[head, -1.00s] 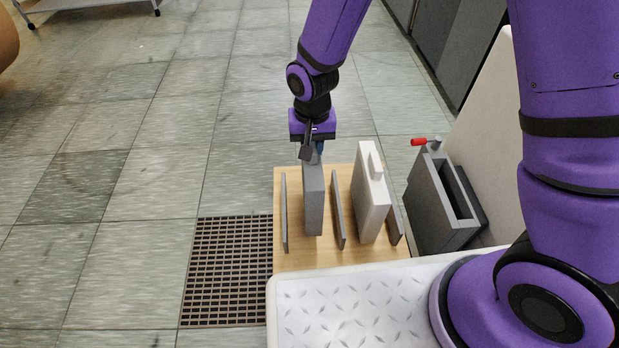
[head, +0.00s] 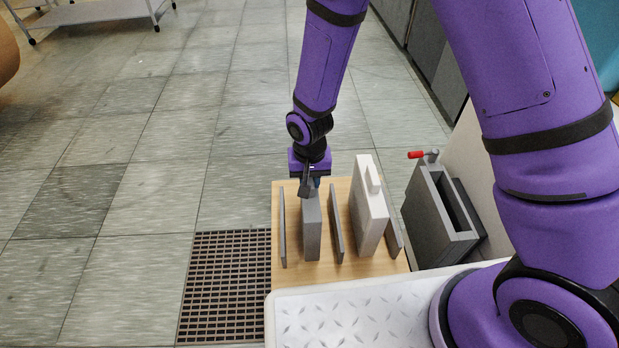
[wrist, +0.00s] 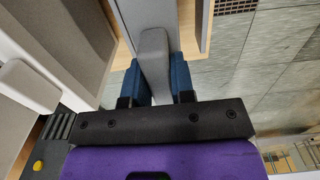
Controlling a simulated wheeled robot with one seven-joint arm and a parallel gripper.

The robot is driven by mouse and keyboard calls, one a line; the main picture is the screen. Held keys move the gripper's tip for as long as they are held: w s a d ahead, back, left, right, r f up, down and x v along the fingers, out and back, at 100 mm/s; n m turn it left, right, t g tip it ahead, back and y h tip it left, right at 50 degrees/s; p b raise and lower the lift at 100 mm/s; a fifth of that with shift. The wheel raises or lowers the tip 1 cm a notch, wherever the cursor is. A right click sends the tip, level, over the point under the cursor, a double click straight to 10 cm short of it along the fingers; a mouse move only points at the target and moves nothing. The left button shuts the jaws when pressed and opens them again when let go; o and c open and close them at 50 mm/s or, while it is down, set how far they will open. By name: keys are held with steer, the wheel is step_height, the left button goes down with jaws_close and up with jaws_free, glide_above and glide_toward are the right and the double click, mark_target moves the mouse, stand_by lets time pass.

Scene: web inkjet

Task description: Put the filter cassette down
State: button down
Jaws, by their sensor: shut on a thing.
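The grey filter cassette (head: 312,235) stands upright on or just above a wooden rack (head: 378,264), between the left and middle thin grey dividers. I cannot tell whether its bottom edge touches the board. My gripper (head: 310,190) points down at the cassette's top and is shut on it. In the wrist view, the blue finger pads of my gripper (wrist: 158,85) press both sides of the cassette's grey grip (wrist: 154,50). A white cassette (head: 364,220) with a raised handle stands in the slot to the right.
Thin dividers stand at the left (head: 283,228), middle (head: 336,226) and right (head: 394,238) of the rack. A grey open-topped housing (head: 436,217) with a red-handled lever (head: 416,155) is right of the rack. A white tread-patterned surface (head: 340,312) lies in front. Floor left is clear around a grate (head: 225,290).

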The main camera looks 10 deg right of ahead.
steer(key=c, duration=1)
jaws_free()
steer(key=shift+o, duration=0.2)
steer(key=d+r+t, duration=0.1)
steer(key=d+r, duration=0.2)
steer(key=r, duration=0.8)
steer(key=d+r, duration=0.3)
steer(key=r, duration=0.8)
steer(key=s+d+r+t, duration=0.2)
steer(key=s+d+r, duration=0.2)
steer(key=d+r, duration=0.45)
steer(key=s+d+r+t, duration=0.1)
steer(key=s+d+r, duration=0.4)
steer(key=s, duration=0.2)
steer(key=s+d+r+t, duration=0.1)
steer(key=s+d+r, duration=0.4)
steer(key=s, duration=0.2)
steer(key=shift+s, duration=0.3)
